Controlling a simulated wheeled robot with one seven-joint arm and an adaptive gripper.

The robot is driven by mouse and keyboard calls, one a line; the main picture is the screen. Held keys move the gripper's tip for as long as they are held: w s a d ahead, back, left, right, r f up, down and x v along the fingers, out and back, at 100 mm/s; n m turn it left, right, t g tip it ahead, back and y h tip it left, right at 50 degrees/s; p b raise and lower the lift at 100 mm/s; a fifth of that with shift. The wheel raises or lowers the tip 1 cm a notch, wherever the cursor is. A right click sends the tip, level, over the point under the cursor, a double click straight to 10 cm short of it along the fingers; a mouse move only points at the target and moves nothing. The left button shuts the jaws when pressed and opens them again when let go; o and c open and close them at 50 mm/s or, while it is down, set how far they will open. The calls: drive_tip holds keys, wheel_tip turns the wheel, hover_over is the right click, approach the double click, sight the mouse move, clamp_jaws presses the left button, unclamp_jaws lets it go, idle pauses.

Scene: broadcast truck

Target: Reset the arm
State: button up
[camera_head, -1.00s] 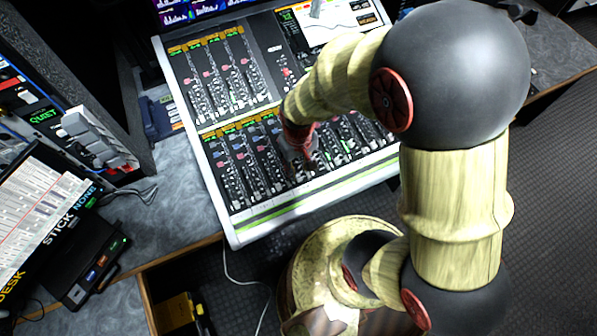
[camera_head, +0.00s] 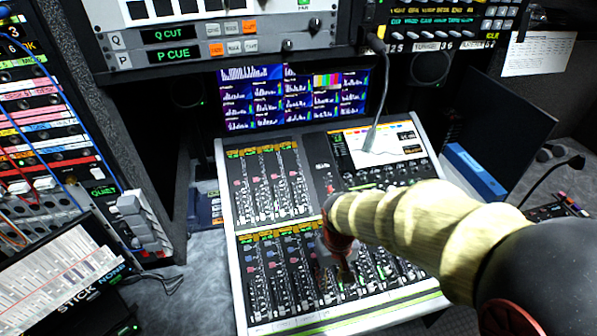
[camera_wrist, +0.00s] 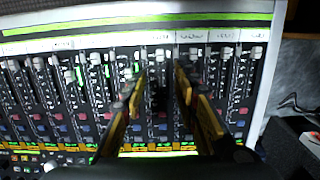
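My arm reaches in from the lower right in the head view, with its wooden-looking forearm over the mixing console (camera_head: 237,290). My gripper (camera_head: 345,270) hangs above the lower fader bank and looks small and partly blurred there. In the wrist view my gripper (camera_wrist: 163,85) shows two yellow-and-dark fingers spread apart, with console faders visible between them. Nothing is held between the fingers. I cannot tell the exact gap between the fingertips and the console (camera_wrist: 140,30) surface.
Behind stand a monitor screen (camera_head: 250,97) and an equipment rack (camera_head: 215,30). A dark laptop-like screen (camera_head: 500,130) is to the right. Patch cables and a paper-covered box (camera_head: 60,280) are at left.

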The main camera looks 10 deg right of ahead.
drive_tip(key=s+r+t, duration=0.2)
drive_tip(key=s+r, duration=0.1)
drive_tip(key=r, duration=0.8)
drive_tip(key=s+r+t, duration=0.3)
drive_tip(key=s+r, duration=0.1)
drive_tip(key=r, duration=0.7)
drive_tip(key=shift+r+t, duration=0.15)
drive_tip(key=shift+t, duration=0.15)
idle(2.3)
